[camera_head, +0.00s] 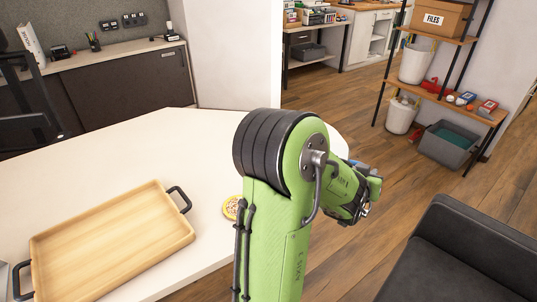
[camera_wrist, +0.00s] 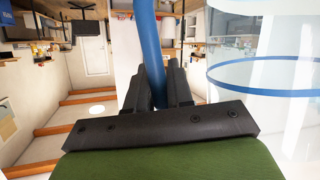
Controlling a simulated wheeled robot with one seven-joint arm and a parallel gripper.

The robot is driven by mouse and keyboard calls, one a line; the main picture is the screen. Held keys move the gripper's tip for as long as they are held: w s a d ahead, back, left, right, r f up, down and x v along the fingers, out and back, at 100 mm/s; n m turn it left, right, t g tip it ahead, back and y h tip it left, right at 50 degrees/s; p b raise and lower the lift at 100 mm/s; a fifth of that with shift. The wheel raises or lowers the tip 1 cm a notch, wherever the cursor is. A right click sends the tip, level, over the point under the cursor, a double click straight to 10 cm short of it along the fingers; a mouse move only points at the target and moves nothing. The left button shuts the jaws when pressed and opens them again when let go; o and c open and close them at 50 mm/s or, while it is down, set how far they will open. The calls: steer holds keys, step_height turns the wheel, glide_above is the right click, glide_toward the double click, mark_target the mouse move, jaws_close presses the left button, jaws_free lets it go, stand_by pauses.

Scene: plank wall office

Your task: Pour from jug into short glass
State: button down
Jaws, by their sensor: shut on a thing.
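In the wrist view my gripper (camera_wrist: 156,84) is shut on the blue handle of the jug (camera_wrist: 149,40). The jug's clear body with a blue ring fills the right side of that view. I cannot tell whether it holds liquid. In the head view my green arm hides most of the gripper, which shows only partly at the arm's right, beyond the table edge. The jug is not clear there. I cannot make out the short glass in either view; my arm covers part of the table.
A wooden tray (camera_head: 110,243) with black handles lies on the white table (camera_head: 100,160). A small round yellowish item (camera_head: 231,207) lies beside my arm, partly hidden. A dark sofa (camera_head: 460,255) stands at lower right; a shelf rack (camera_head: 440,90) stands behind. Open floor lies between.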

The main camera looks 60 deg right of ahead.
mark_target(350, 160)
steer(key=shift+a+m+t, duration=0.3)
steer(key=shift+m, duration=0.1)
steer(key=shift+w+a+m, duration=0.2)
steer(key=shift+a+m, duration=0.1)
steer(key=shift+a, duration=0.05)
steer(key=shift+r, duration=0.15)
steer(key=shift+w+d+r+n, duration=0.1)
steer(key=shift+w+r+n, duration=0.3)
steer(key=shift+r, duration=0.2)
steer(key=shift+w+d+r+n, duration=0.1)
steer(key=shift+w+r+n, duration=0.3)
steer(key=shift+r, duration=0.2)
steer(key=shift+w+r+n+g, duration=0.7)
steer(key=shift+w+r, duration=0.05)
steer(key=shift+r, duration=0.1)
steer(key=shift+w+d+r+n+g, duration=0.15)
steer(key=shift+w+r+n, duration=0.1)
steer(key=shift+w, duration=0.15)
steer(key=shift+w+r+n+g, duration=0.15)
steer(key=shift+w+r+n, duration=0.1)
steer(key=shift+w, duration=0.15)
steer(key=w+r+n+g+p, duration=0.1)
steer(key=w+r+n+p, duration=0.1)
steer(key=w+r+p, duration=0.2)
steer(key=shift+d+r+n+g+p, duration=0.3)
steer(key=shift+r+p, duration=0.25)
steer(key=shift+p, duration=0.95)
